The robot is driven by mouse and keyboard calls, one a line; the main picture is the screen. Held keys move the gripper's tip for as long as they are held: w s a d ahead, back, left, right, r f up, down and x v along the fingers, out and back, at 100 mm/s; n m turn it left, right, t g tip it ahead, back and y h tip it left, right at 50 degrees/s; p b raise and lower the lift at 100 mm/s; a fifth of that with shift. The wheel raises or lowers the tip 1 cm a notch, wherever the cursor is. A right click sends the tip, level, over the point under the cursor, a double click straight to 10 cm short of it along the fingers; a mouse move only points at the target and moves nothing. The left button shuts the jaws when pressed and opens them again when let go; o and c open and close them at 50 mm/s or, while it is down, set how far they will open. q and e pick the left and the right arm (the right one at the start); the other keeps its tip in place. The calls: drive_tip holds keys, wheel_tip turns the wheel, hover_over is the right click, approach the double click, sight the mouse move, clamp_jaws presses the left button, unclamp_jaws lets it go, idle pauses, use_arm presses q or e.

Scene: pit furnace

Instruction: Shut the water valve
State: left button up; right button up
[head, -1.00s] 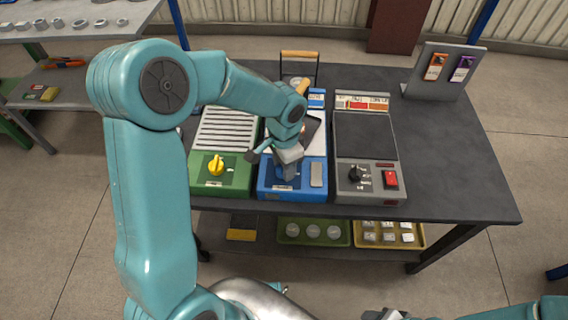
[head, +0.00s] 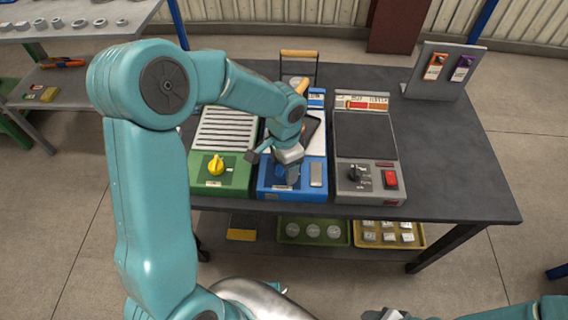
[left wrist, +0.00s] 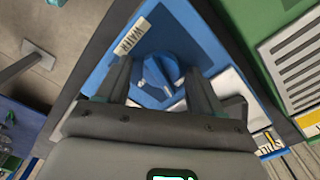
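The water valve is a round blue knob (left wrist: 158,76) with white marks on a blue unit (left wrist: 112,62), beside a white label that seems to read WATER. In the head view the blue unit (head: 262,188) stands in the middle of the bench, and my gripper hides most of the knob. My left gripper (left wrist: 159,72) points down at the knob. Its fingers are apart, one on each side of the knob, with gaps visible; I cannot tell whether either touches it. My right gripper (head: 384,314) shows only partly at the bottom edge, its fingers unclear.
A green unit (head: 235,180) with a yellow knob (head: 216,165) stands to the left. The dark bench (head: 450,170) is clear at right, before a tag stand (head: 437,72).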

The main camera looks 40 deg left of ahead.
use_arm(q)
wheel_tip(320, 180, up, 16)
drive_tip(key=p, duration=0.2)
drive_tip(key=shift+r, duration=0.2)
wheel_tip(320, 180, down, 16)
drive_tip(key=n+b, duration=0.2)
drive_tip(key=b, duration=0.3)
drive_tip(key=n+b, duration=0.2)
drive_tip(key=b, duration=0.4)
drive_tip(key=shift+w+f+n, duration=0.15)
drive_tip(key=shift+f+n, duration=0.05)
drive_tip(key=shift+n, duration=0.2)
